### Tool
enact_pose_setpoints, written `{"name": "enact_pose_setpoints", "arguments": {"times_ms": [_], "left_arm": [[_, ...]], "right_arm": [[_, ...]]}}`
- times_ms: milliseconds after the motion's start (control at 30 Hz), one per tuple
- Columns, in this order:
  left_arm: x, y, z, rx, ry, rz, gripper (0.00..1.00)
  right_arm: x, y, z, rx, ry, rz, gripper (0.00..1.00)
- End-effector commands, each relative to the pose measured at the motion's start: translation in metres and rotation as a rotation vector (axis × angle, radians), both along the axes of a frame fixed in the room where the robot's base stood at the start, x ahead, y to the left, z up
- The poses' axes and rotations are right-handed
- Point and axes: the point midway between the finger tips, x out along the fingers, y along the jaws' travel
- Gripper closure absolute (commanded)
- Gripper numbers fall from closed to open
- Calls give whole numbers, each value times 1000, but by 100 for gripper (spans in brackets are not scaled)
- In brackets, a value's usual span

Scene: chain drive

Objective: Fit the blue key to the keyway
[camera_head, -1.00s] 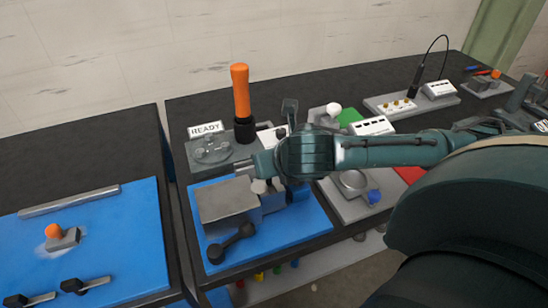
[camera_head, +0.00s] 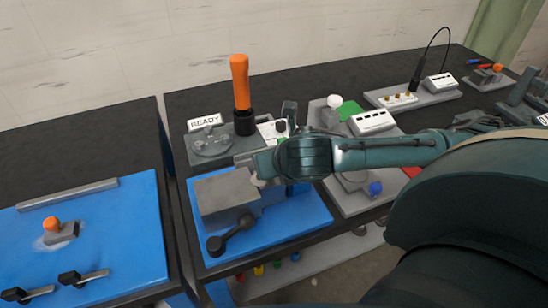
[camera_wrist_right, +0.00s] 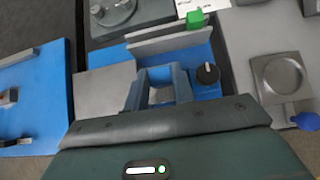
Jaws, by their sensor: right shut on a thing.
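My right gripper (camera_wrist_right: 158,88) reaches in from the right in the head view, over the grey block fixture (camera_head: 225,197) on the blue plate (camera_head: 300,220). In the right wrist view its two bluish fingers stand apart around something grey. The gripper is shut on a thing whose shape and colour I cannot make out. I cannot pick out the blue key or the keyway for certain; the arm and hand hide part of the fixture. My left gripper is not in view.
An orange-handled tool (camera_head: 240,85) stands behind the fixture by a READY sign (camera_head: 205,121). A grey plate with a round dish and blue knob (camera_head: 375,188) lies right. A gap separates the left table.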

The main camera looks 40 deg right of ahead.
Motion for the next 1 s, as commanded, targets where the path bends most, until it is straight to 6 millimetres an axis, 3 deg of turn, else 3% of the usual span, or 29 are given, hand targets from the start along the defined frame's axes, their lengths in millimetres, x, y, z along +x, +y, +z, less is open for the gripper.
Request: {"name": "enact_pose_setpoints", "arguments": {"times_ms": [1000], "left_arm": [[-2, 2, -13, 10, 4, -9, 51]], "right_arm": [[0, 0, -26, 1, 0, 0, 100]]}}
